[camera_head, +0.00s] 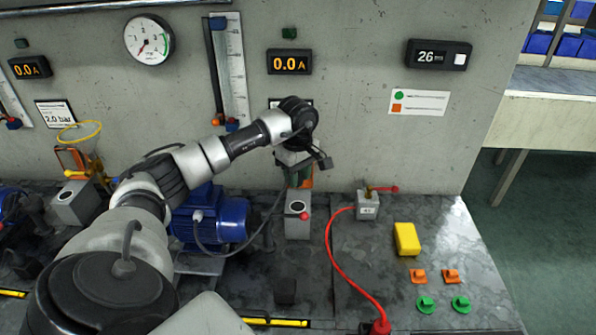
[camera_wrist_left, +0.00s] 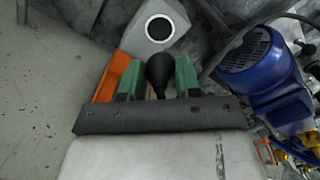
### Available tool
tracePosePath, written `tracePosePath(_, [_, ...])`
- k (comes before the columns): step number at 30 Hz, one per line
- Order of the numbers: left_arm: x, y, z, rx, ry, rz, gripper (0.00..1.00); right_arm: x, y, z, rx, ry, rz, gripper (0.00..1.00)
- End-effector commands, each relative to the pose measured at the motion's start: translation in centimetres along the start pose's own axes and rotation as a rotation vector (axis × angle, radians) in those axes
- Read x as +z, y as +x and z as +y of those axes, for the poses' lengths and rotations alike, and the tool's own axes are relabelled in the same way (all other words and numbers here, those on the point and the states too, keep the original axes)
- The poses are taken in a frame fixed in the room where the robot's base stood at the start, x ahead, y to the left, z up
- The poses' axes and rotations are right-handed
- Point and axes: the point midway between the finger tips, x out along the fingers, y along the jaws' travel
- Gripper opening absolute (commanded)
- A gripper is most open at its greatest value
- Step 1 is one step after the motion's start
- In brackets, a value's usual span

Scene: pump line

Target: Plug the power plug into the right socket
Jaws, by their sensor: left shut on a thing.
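My left gripper (camera_head: 297,178) is above and slightly behind a grey socket box (camera_head: 298,222) in the head view. In the left wrist view, its green fingers (camera_wrist_left: 159,80) are shut on the black power plug (camera_wrist_left: 160,68). The same socket box (camera_wrist_left: 143,22) shows just beyond the plug, with a round dark opening in a white ring. The plug appears apart from the opening. In the head view the plug is mostly hidden by the gripper. A dark cable (camera_head: 254,238) hangs from near the gripper toward the blue motor. My right gripper is not in view.
Another grey box (camera_head: 75,204) stands at the left. A blue motor (camera_head: 210,218) is left of the socket. An orange part (camera_head: 307,178) stands behind the gripper. A small box with a red lever (camera_head: 368,205), red cable (camera_head: 333,255) and yellow block (camera_head: 407,239) are at the right.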

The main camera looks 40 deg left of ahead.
Motion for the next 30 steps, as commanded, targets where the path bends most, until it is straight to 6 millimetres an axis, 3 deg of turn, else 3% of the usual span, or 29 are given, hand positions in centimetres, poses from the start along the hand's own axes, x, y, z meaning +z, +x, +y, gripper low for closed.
tracePosePath(8, [-0.3,1.2,0.0,-0.001,-0.013,-0.001,0.09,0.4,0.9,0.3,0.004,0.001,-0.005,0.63])
tracePosePath(22, [-0.2,5.6,0.0,0.000,-0.009,-0.001,0.09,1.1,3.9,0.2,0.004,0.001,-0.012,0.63])
tracePosePath(30, [-0.2,6.5,0.0,0.000,-0.010,0.000,0.09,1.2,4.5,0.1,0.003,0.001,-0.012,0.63])
